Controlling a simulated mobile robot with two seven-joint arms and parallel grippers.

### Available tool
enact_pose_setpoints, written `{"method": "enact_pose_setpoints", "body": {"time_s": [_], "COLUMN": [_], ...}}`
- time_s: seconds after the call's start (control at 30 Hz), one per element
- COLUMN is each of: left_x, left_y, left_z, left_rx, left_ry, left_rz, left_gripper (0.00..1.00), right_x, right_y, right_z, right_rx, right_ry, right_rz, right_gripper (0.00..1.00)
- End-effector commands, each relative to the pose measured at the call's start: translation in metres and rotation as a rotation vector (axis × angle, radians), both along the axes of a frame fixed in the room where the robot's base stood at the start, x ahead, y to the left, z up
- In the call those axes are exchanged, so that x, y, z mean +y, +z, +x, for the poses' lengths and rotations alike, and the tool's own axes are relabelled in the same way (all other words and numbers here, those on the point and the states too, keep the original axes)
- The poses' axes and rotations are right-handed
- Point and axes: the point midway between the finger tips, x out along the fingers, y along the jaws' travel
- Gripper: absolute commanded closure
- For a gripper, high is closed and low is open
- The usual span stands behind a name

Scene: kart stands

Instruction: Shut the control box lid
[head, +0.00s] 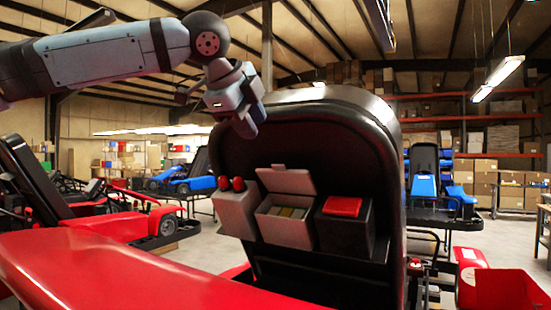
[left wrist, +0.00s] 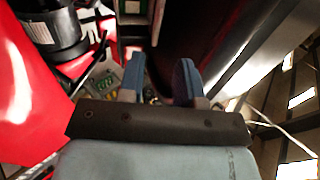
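The control box (head: 284,228) is the grey middle box of three on the back of a black kart seat. Its grey lid (head: 287,181) stands raised at the back, and yellowish and green parts show inside. My left gripper (head: 246,124) points down above and slightly left of the lid, apart from it. In the left wrist view its two blue fingers (left wrist: 160,78) are parted with nothing held between them. I cannot tell for sure which box shows beyond them there. My right gripper is not in view.
A grey box with two red knobs (head: 237,210) is left of the control box. A black box with a red top (head: 343,222) is right of it. The seat back (head: 335,130) rises behind them. A red body panel (head: 120,270) fills the lower left.

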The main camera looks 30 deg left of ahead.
Motion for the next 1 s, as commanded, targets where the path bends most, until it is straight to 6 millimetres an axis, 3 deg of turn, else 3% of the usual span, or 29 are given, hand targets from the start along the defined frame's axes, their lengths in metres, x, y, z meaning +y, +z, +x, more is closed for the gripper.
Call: {"method": "enact_pose_setpoints", "body": {"time_s": [0.3, 0.5, 0.93, 1.0], "left_x": [0.003, 0.005, 0.005, 0.005], "left_y": [-0.046, -0.065, -0.072, -0.072], "left_z": [0.051, 0.072, 0.079, 0.079], "left_rx": [0.005, 0.001, 0.0, 0.0], "left_ry": [0.001, 0.001, 0.002, 0.002], "left_rz": [0.0, 0.0, -0.001, -0.001], "left_gripper": [0.68, 0.68, 0.68, 0.82], "right_x": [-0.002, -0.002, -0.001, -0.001], "right_y": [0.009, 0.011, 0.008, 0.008], "right_z": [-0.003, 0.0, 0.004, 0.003], "right_rx": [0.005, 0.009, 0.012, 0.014], "right_ry": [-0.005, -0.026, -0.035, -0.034], "right_rz": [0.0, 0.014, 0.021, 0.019], "right_gripper": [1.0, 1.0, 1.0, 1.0]}}
